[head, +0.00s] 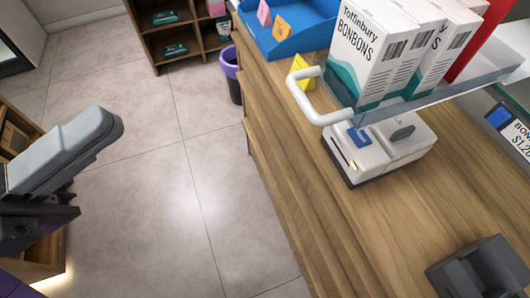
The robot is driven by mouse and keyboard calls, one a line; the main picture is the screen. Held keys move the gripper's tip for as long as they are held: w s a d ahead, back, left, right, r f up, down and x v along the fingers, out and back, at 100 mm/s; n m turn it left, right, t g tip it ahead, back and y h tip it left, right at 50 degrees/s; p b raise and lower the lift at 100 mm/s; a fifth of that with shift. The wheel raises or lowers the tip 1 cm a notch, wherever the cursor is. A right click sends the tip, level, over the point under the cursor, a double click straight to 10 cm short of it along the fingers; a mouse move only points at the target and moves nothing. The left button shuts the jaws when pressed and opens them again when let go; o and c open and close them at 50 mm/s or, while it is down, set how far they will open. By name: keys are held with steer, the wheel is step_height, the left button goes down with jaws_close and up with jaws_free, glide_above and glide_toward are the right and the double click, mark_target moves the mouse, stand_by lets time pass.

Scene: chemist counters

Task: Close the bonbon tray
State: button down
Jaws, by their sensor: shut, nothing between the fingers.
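The bonbon tray (455,98) is a shallow clear-edged tray with a white bar handle (318,97) at its left end. It juts out above the counter at the upper right, over a white device. White and teal bonbon boxes (365,50) stand upright in it. My grey gripper (108,130) is at the left, over the floor, well apart from the handle. It appears shut and empty.
The wooden counter (300,190) fills the right side. On it are the white device (380,150), a dark grey device (478,270), a yellow tag (300,72) and a blue tray (310,35). A purple-rimmed bin (232,75) stands beside it. The tiled floor (150,210) is clear.

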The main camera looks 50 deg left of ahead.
step_height(320, 180, down, 4)
steer(key=d+g, duration=0.2)
steer(key=p+x, duration=0.2)
steer(key=x, duration=1.2)
steer(key=shift+d+f+n+h, duration=0.25)
steer(key=shift+d+n+h, duration=0.05)
steer(key=shift+n+h, duration=0.1)
steer(key=shift+d, duration=0.1)
steer(key=f+p+x, duration=0.1)
steer(key=x, duration=0.6)
steer(key=f+p+x, duration=0.1)
steer(key=p+x, duration=0.1)
steer(key=x, duration=0.5)
steer(key=f+p+x, duration=0.1)
steer(key=p+x, duration=0.1)
steer(key=x, duration=0.4)
steer(key=shift+w+d+f, duration=0.25)
steer(key=shift+w+d, duration=0.25)
steer(key=shift+w, duration=0.1)
